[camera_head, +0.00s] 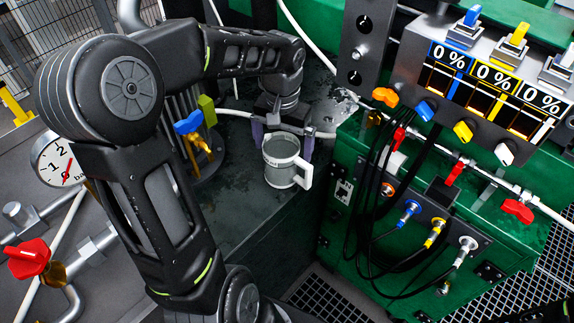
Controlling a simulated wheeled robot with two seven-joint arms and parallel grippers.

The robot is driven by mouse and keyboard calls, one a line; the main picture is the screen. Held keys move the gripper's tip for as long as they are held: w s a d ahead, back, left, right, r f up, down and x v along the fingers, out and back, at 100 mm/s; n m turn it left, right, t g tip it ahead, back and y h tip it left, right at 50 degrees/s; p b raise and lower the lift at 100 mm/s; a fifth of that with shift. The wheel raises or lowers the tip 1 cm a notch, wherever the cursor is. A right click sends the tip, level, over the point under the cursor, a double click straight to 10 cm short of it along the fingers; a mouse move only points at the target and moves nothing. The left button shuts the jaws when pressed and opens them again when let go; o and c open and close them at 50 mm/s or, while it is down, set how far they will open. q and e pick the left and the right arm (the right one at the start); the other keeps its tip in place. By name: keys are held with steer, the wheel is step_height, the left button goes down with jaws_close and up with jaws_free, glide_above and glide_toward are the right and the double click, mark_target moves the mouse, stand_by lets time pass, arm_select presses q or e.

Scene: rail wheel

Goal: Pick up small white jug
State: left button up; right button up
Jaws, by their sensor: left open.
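The small white jug (281,163) stands upright on the dark worn top of a machine block, with its handle toward the right. My left arm comes in from the left and bends over the block. My left gripper (283,140) points down at the jug, with one purple-grey finger on each side of it. The fingers are open, and I cannot tell whether they touch the jug. My right gripper is not in view.
A green cabinet (343,240) with hoses, valves and a panel of displays (492,85) stands to the right. Blue and yellow valve handles (188,123) rise left of the jug. A pressure gauge (58,162) and a red valve handle (28,259) are at the far left.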

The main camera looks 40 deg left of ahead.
arm_select(q)
step_height(320, 180, down, 5)
steer(key=shift+r, duration=0.2)
steer(key=shift+c, duration=0.4)
steer(key=c, duration=1.5)
